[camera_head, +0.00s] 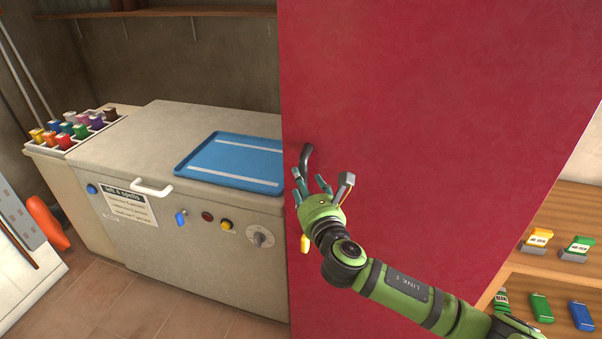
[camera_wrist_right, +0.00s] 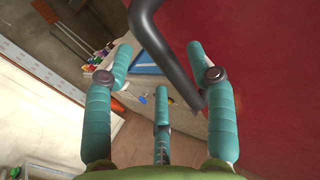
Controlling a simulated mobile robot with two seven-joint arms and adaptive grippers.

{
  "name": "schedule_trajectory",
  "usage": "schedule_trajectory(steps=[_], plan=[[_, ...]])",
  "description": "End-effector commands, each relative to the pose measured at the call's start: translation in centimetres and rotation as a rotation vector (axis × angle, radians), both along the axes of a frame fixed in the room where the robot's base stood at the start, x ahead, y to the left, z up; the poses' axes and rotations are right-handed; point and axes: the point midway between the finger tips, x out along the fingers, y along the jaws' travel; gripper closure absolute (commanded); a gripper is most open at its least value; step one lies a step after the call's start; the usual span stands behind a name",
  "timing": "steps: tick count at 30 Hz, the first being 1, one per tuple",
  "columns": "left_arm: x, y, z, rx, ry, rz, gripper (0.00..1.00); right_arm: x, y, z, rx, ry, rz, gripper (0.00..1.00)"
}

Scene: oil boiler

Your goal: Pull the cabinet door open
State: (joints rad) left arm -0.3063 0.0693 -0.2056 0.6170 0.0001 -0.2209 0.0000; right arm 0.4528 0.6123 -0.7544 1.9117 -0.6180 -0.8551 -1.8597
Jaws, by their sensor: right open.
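The cabinet door is a large flat red panel (camera_head: 430,110), shut as far as the head view shows. Its dark bent handle (camera_head: 306,158) is near the left edge. It also shows in the right wrist view (camera_wrist_right: 165,50), running down between the spread teal fingers. My right gripper (camera_head: 322,183) is open, just right of and below the handle in the head view. No finger is closed around the handle, and I cannot tell whether one touches it. The right wrist view also shows the red door (camera_wrist_right: 265,80) at right. My left gripper is in no frame.
A grey boiler (camera_head: 190,240) with a blue tray (camera_head: 232,158) and knobs stands left of the door. Wooden shelves (camera_head: 570,200) with colored packs are at right. Tiled floor (camera_head: 150,310) is open in front.

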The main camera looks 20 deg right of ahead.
Motion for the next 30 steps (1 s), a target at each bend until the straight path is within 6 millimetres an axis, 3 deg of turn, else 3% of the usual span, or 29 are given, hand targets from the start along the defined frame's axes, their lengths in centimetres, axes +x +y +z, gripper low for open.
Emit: schedule_trajectory(steps=[7,18,22,23,30], plan=[[0.5,0.9,0.7,0.011,-0.006,0.001,0.60,2.9,0.0,0.1,0.003,0.000,-0.001,0.44],[0.7,1.0,0.8,0.013,-0.011,0.003,0.60,3.5,0.0,0.0,0.004,0.001,0.001,0.44],[0.8,1.0,0.8,0.013,-0.012,0.003,0.60,3.5,0.0,0.0,0.004,0.001,0.001,0.96],[0.8,1.0,0.8,0.013,-0.012,0.003,0.60,3.5,0.0,0.0,0.004,0.001,0.001,1.00],[0.9,1.0,0.8,0.012,-0.013,0.003,0.60,3.5,0.1,0.0,0.004,0.001,0.007,1.00]])
